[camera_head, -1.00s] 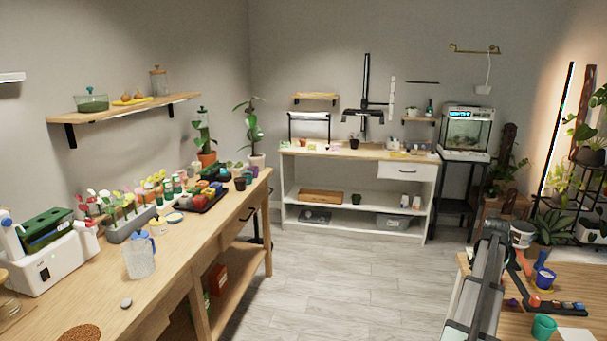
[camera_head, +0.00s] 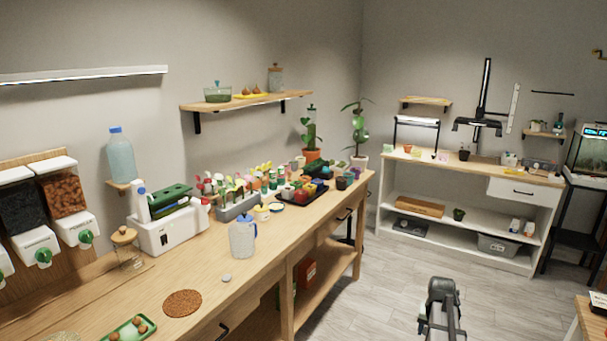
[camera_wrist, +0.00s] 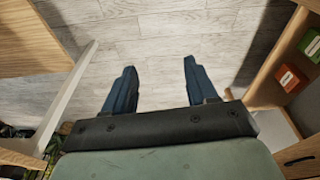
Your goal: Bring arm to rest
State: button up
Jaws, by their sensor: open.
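My gripper (camera_wrist: 160,85) shows in the wrist view with its two dark blue fingers spread apart. It is open, with only grey plank floor visible between and beyond the fingers. In the head view my arm stands at the bottom, right of centre, over the floor between the long wooden bench (camera_head: 215,285) and the white workbench (camera_head: 470,172). My fingers cannot be made out in the head view.
A clear jug (camera_head: 242,238), a cork mat (camera_head: 182,303) and a green tray (camera_head: 128,330) stand on the wooden bench. Red boxes (camera_head: 307,273) sit on its lower shelf. A table corner (camera_head: 590,320) shows at the right. Floor (camera_head: 390,290) between the furniture is clear.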

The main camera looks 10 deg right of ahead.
jog(key=s+a+f+n, duration=0.2)
jog(key=a+f+n, duration=0.15)
jog(key=a, duration=0.95)
jog(key=s+a+f+n+g+y, duration=0.15)
jog(key=a+f, duration=0.25)
jog(key=a, duration=0.9)
jog(key=s+a+f+n, duration=0.1)
jog(key=a+f+n, duration=0.2)
jog(key=a, duration=1)
jog(key=s+f+g, duration=0.3)
jog(key=s+f, duration=0.7)
jog(key=s, duration=0.5)
jog(key=s+f+g, duration=0.3)
jog(key=s+f, duration=0.7)
jog(key=s, duration=0.5)
jog(key=shift+f+g, duration=0.35)
jog(key=shift+s, duration=0.1)
